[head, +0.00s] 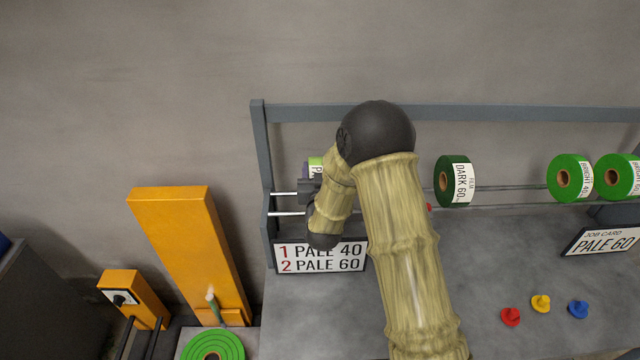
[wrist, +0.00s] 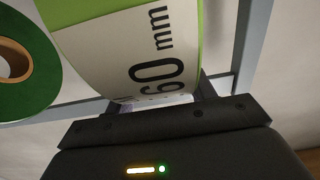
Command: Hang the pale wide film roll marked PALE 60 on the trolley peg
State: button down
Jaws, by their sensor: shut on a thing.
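My gripper (head: 309,189) is at the left end of the rack, partly hidden behind my arm. It is shut on a pale green film roll (head: 315,162), of which only a small part and a label edge show in the head view. In the wrist view the roll (wrist: 130,50) fills the top middle, and its white label reads "60 mm". The gripper fingers (wrist: 165,100) reach up to the roll. An orange post (head: 190,250) stands at the left, with a short pale-tipped peg (head: 212,302) near its foot.
A dark green DARK 60 roll (head: 453,181) and bright green rolls (head: 570,178) hang on the rack rods. A sign (head: 320,257) lists PALE 40 and PALE 60. A job card (head: 604,241) reads PALE 60. Coloured knobs (head: 541,304) sit on the bench.

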jog(key=shift+w+r, duration=0.1)
jog(key=shift+r, duration=0.15)
notch_tip(320, 180, up, 10)
jog(key=b, duration=0.2)
jog(key=shift+f+b, duration=0.15)
jog(key=shift+b, duration=0.2)
dwell(0.4)
